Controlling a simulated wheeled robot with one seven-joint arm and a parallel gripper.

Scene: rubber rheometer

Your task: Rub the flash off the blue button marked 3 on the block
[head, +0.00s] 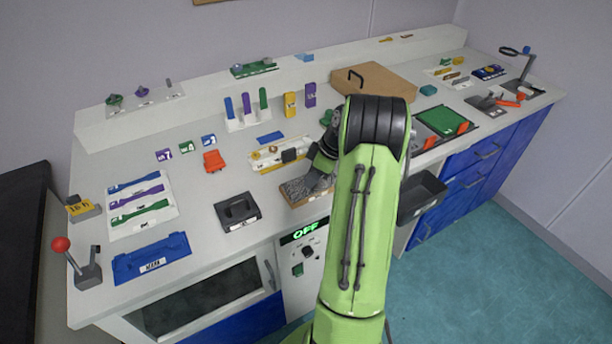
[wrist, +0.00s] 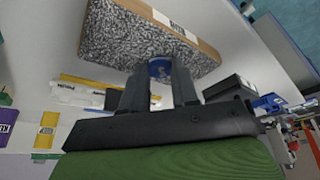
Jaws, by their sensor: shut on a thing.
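In the wrist view my gripper (wrist: 158,88) is shut on a small round blue button (wrist: 159,68). A white mark shows on the button but is too small to read. The block (wrist: 135,42) has a speckled grey rough face and a tan wooden edge with a label. The button is at the block's rough face, near one edge; I cannot tell whether it touches. In the head view the block (head: 296,190) lies near the front edge of the worktop. My gripper (head: 318,182) is over its right part, and the button is hidden there.
An orange-red piece (head: 213,161) is to the back left. A dark open bin (head: 422,196) hangs at the front right.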

